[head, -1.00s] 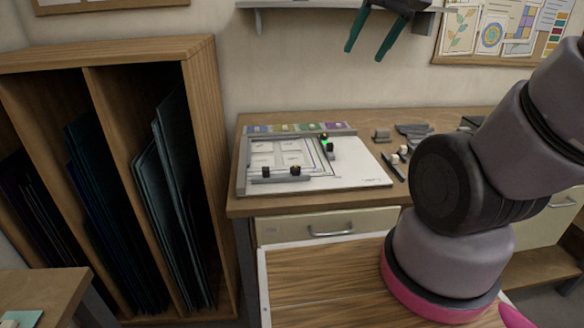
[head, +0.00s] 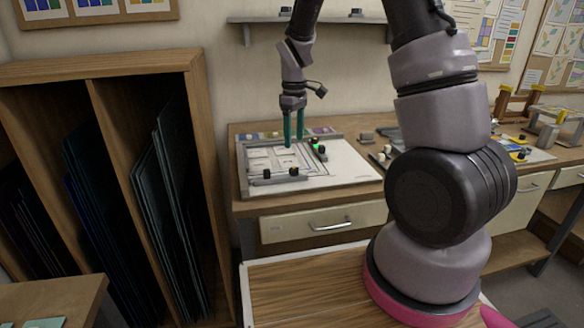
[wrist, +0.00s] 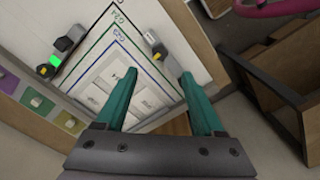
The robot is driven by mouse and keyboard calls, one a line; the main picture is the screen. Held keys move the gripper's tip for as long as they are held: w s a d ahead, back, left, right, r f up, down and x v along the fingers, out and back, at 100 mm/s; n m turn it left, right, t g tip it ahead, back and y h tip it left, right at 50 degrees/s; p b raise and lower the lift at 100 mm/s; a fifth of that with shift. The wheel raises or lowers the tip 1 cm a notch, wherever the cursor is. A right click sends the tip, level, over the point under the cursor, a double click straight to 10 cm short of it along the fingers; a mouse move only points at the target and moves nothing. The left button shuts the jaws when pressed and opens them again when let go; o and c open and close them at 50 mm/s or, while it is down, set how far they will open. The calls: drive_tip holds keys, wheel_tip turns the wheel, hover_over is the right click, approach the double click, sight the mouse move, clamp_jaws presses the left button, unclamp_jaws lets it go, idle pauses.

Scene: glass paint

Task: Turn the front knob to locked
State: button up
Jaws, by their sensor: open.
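The front rail (head: 280,177) of the white glass jig carries two dark upright pieces. The right one, the front knob (head: 294,171), shows a yellowish mark, and it appears with its pale block in the wrist view (wrist: 159,51). Which setting the knob points to cannot be read. A side clamp (head: 318,148) on the right shows a lit green light, also in the wrist view (wrist: 54,60). My gripper (head: 293,141) hangs fingers down above the jig, behind the front rail. Its teal fingers are apart and empty in the wrist view (wrist: 158,75), with the knob beyond them.
The jig board (head: 345,170) lies on a wooden bench with drawers. Small tools and blocks lie to its right. A wooden rack (head: 200,140) of dark sheets stands on the left. A wall shelf (head: 262,20) is behind my arm.

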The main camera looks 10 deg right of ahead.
sight(294, 169)
wheel_tip(294, 169, down, 10)
drive_tip(key=shift+f, duration=0.15)
idle(0.3)
clamp_jaws()
